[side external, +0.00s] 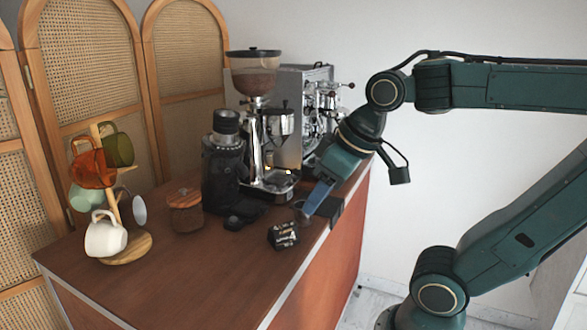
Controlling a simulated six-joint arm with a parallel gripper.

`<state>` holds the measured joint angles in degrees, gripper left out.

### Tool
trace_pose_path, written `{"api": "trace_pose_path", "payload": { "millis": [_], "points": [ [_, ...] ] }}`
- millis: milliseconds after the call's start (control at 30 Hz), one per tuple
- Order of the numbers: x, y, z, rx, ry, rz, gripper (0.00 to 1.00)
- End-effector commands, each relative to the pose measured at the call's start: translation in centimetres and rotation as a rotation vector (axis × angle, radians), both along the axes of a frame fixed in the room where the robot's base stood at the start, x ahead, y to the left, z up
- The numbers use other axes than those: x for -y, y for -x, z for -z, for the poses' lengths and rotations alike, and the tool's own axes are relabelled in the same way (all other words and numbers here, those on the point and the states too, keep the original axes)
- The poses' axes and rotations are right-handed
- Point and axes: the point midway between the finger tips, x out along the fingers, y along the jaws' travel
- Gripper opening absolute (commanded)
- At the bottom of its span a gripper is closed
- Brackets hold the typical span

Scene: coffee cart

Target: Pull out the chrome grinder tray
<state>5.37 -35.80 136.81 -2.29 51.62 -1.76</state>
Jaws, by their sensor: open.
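The chrome grinder (256,140) stands on the wooden counter, with a bean hopper on top. Its tray (268,186) sits at the grinder's foot, low above the counter. My gripper (308,214) points down and to the left, to the right of and in front of the tray, apart from it.
A black grinder (222,165) stands left of the chrome one. An espresso machine (305,110) is behind. A small dark box (283,235), a lidded jar (185,210) and a mug tree (128,245) with several mugs stand on the counter (190,275). Its front left is clear.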

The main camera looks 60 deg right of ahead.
Motion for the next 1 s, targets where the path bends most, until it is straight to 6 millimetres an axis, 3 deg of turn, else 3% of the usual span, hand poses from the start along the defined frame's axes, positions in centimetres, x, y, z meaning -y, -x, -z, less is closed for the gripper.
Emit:
{"api": "trace_pose_path", "payload": {
  "millis": [267, 467, 700, 1000],
  "points": [
    [3.9, -6.1, -2.3, -0.026, 0.006, 0.051, 0.44],
    [8.0, -10.3, -3.1, -0.041, 0.006, 0.084, 0.44],
    [14.3, -14.6, -3.0, -0.057, 0.004, 0.123, 0.44],
    [24.0, -18.0, -1.1, -0.073, -0.004, 0.172, 0.44]
  ]
}}
